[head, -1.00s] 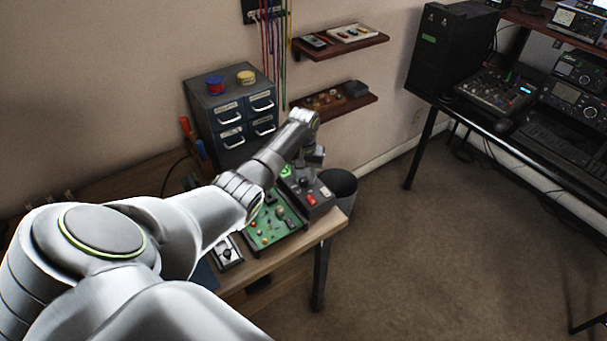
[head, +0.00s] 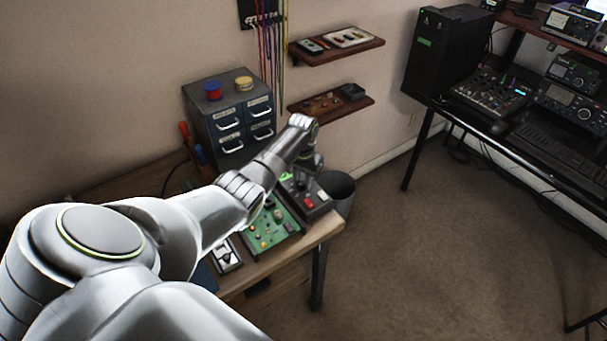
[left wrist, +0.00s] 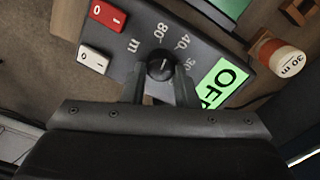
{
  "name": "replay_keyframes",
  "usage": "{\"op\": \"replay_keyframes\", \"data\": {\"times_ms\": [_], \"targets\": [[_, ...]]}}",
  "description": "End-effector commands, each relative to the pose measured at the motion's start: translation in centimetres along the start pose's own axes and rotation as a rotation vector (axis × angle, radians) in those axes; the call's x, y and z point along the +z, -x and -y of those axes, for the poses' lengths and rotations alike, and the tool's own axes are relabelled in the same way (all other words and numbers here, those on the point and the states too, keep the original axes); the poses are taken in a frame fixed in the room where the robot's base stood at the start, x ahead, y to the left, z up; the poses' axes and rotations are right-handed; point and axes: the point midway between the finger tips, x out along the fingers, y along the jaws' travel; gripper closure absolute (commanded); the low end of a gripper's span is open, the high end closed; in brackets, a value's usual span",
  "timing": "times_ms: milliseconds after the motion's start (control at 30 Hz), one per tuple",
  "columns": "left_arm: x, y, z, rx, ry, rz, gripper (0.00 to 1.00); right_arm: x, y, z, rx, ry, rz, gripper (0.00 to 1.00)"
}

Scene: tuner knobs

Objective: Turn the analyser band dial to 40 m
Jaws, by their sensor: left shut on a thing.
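The analyser is a dark grey box (head: 316,202) at the right end of the workbench, with a green display (left wrist: 222,82) reading "OFF", partly cut off. In the left wrist view its black band dial (left wrist: 160,67) sits among white labels, with "80" and "40" readable. A small pale mark shows on the dial, but I cannot tell which label it points to. My left gripper (left wrist: 160,80) is shut on the dial, one finger on each side. In the head view my left gripper (head: 304,172) is over the box and hides the dial.
A red switch (left wrist: 108,14) and a white switch (left wrist: 95,58) are beside the dial. A green circuit board (head: 270,228) lies left of the analyser. A red-and-white "30 m" spool (left wrist: 283,58) stands nearby. A drawer cabinet (head: 230,115) is behind.

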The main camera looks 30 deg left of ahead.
Motion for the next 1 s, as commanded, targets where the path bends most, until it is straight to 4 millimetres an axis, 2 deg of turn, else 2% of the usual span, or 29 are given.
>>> {"op": "replay_keyframes", "data": {"times_ms": [500,1000], "targets": [[-0.1,0.3,0.6,-0.013,-0.399,-0.002,0.96,-0.1,1.3,-0.3,0.003,0.001,0.001,0.64],[-0.3,0.4,0.6,-0.017,-0.523,-0.009,0.96,-0.1,1.5,-0.7,0.006,0.003,0.002,0.64]]}}
